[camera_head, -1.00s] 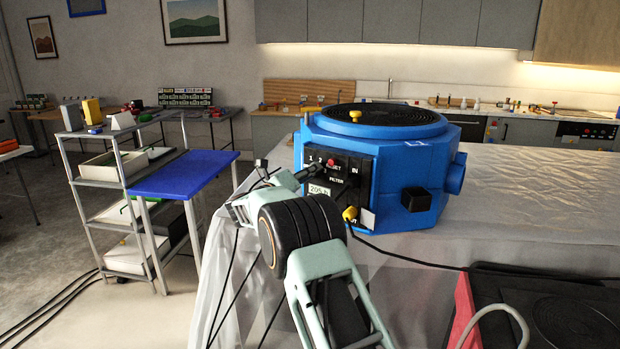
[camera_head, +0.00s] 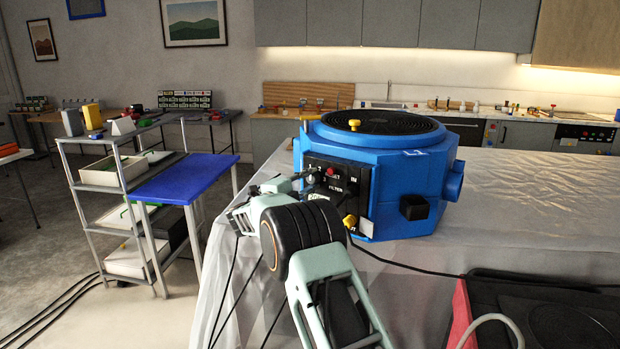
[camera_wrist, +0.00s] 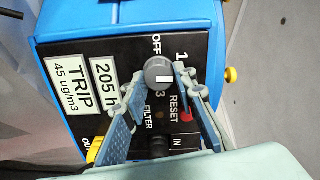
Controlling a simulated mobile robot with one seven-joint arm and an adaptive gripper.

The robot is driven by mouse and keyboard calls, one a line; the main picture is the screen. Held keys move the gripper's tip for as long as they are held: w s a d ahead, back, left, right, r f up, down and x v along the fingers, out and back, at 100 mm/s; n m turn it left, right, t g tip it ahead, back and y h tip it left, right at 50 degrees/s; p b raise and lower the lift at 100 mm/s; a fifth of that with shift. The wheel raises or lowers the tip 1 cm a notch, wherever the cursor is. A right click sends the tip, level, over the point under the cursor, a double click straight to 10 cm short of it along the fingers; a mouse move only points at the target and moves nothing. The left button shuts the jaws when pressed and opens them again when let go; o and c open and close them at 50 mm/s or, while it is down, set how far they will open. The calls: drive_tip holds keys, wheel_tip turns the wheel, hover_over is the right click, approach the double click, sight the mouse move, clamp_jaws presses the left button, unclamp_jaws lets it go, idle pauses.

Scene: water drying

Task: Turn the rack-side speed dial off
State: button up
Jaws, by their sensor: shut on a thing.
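The speed dial (camera_wrist: 158,75) is a round grey knob with a white mark, on the black panel (camera_wrist: 125,60) of the blue machine. OFF and 1 are printed beside it, and a 3 shows close to it. In the wrist view the white mark lies toward the knob's right side, away from the OFF print. My gripper (camera_wrist: 162,80) has a finger on each side of the dial and is shut on it. In the head view my gripper (camera_head: 304,181) reaches the panel of the blue machine (camera_head: 408,171) and hides part of the dial area.
A red RESET button (camera_wrist: 186,115) sits close by my right finger. A yellow knob (camera_head: 350,221) is low on the panel. A dark cable runs right across the covered bench (camera_head: 530,185).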

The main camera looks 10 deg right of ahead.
drive_tip(key=n+p, duration=0.1)
drive_tip(key=n, duration=0.1)
drive_tip(key=n+p, duration=0.1)
drive_tip(key=n, duration=0.1)
drive_tip(key=shift+r+n, duration=0.2)
drive_tip(key=shift+n, duration=0.2)
drive_tip(key=n+p, duration=0.2)
drive_tip(key=n, duration=0.2)
drive_tip(key=shift+a+n+p, duration=0.1)
drive_tip(key=shift+n+p, duration=0.2)
drive_tip(key=shift+p, duration=0.05)
drive_tip(key=n+p, duration=0.2)
drive_tip(key=n, duration=0.3)
drive_tip(key=shift+w+a+p, duration=0.1)
drive_tip(key=shift+p, duration=0.2)
drive_tip(key=shift+n+p, duration=0.7)
drive_tip(key=shift+n, duration=1.4)
drive_tip(key=shift+f, duration=0.1)
drive_tip(key=o, duration=1.2)
drive_tip(key=shift+c, duration=0.2)
drive_tip(key=shift+a, duration=0.1)
drive_tip(key=v, duration=1.1)
drive_tip(key=shift+s+a, duration=0.25)
drive_tip(key=shift+s, duration=0.05)
